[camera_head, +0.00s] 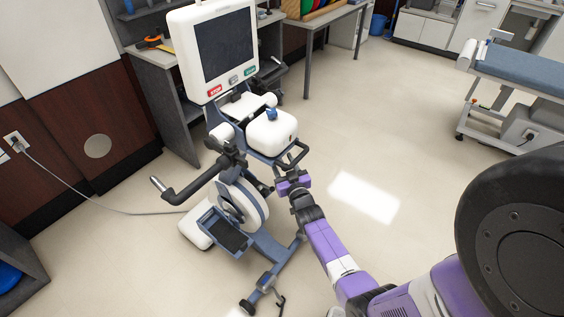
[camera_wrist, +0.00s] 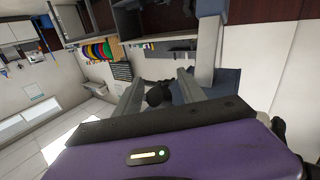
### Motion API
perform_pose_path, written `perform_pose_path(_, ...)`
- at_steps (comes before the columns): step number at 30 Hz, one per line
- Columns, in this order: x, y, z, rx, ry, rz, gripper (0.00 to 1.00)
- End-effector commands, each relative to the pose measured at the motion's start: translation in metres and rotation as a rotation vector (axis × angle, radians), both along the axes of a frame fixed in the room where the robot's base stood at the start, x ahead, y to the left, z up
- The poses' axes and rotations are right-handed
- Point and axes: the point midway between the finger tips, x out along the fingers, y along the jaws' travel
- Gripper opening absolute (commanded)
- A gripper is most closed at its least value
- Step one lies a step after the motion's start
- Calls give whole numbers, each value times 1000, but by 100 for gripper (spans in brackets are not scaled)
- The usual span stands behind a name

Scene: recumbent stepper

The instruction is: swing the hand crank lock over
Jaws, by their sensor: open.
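The recumbent stepper stands left of centre in the head view, with a white console housing (camera_head: 272,132). A small blue knob (camera_head: 271,114) sits on top of this housing, and black crank arms reach out at both sides, one with a black handle (camera_head: 192,188). I cannot tell for sure which part is the hand crank lock. My gripper (camera_head: 290,176) is at the right side of the stepper, just below the right crank. In the wrist view its two grey fingers (camera_wrist: 159,84) are apart. A dark round knob (camera_wrist: 155,96) shows between them; contact is not clear.
The stepper's screen (camera_head: 226,44) rises above the housing. A grey desk (camera_head: 165,75) stands behind it, and a blue-topped treatment table (camera_head: 525,72) is at the upper right. A cable (camera_head: 90,198) runs to the left wall. The floor right of the stepper is clear.

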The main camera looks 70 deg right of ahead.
Motion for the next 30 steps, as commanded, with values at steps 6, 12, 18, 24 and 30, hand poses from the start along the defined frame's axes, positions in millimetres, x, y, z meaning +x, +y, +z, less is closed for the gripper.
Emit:
perform_pose_path(6, 1, -1, 0, 0, 0, 0, 48)
perform_pose_path(12, 1, -1, 0, 0, 0, 0, 20)
perform_pose_path(18, 1, -1, 0, 0, 0, 0, 0)
perform_pose_path(24, 1, -1, 0, 0, 0, 0, 0)
perform_pose_path(30, 1, -1, 0, 0, 0, 0, 0)
